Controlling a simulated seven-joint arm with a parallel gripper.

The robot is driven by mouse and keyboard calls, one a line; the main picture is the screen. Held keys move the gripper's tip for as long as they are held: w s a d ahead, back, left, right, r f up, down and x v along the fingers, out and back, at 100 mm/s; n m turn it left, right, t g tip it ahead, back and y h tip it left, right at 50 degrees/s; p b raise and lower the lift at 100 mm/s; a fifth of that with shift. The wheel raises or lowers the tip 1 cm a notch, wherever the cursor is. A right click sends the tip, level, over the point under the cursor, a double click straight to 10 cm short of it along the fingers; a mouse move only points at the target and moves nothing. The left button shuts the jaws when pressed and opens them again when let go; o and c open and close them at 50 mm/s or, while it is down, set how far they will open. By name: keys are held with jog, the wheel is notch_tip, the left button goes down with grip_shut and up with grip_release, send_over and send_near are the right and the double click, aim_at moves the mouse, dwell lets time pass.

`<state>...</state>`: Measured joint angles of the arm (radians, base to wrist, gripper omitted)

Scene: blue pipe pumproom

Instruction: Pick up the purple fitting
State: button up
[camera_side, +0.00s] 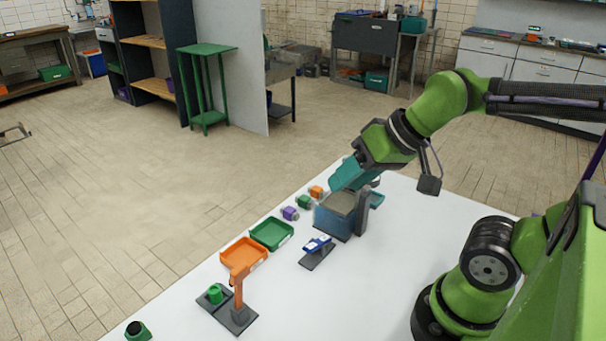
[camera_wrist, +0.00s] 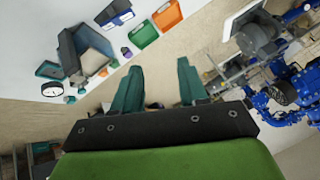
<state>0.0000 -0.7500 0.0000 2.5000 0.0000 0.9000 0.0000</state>
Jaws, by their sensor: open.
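The small purple fitting (camera_side: 290,213) stands on the white table, in a row with a green fitting (camera_side: 303,202) and an orange fitting (camera_side: 316,191). In the wrist view the purple fitting (camera_wrist: 126,51) is small, above and left of the fingertips. My gripper (camera_side: 345,177) has teal fingers and is above the table, over or near the blue-grey box, apart from the purple fitting and up to its right. In the wrist view my gripper (camera_wrist: 159,66) has its fingers wide apart with nothing between them.
The blue-grey box (camera_side: 334,222) stands right of the fittings. A green tray (camera_side: 272,235) and an orange tray (camera_side: 243,253) lie nearer the camera. A blue part on a stand (camera_side: 318,246) and an orange post (camera_side: 238,285) also stand there.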

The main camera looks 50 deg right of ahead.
jog(key=o, duration=0.3)
jog(key=n+g+h, duration=0.2)
jog(key=n+g, duration=0.2)
jog(key=g, duration=0.3)
send_over(290, 209)
notch_tip(290, 209, down, 7)
notch_tip(290, 209, down, 16)
jog(key=shift+f, duration=0.15)
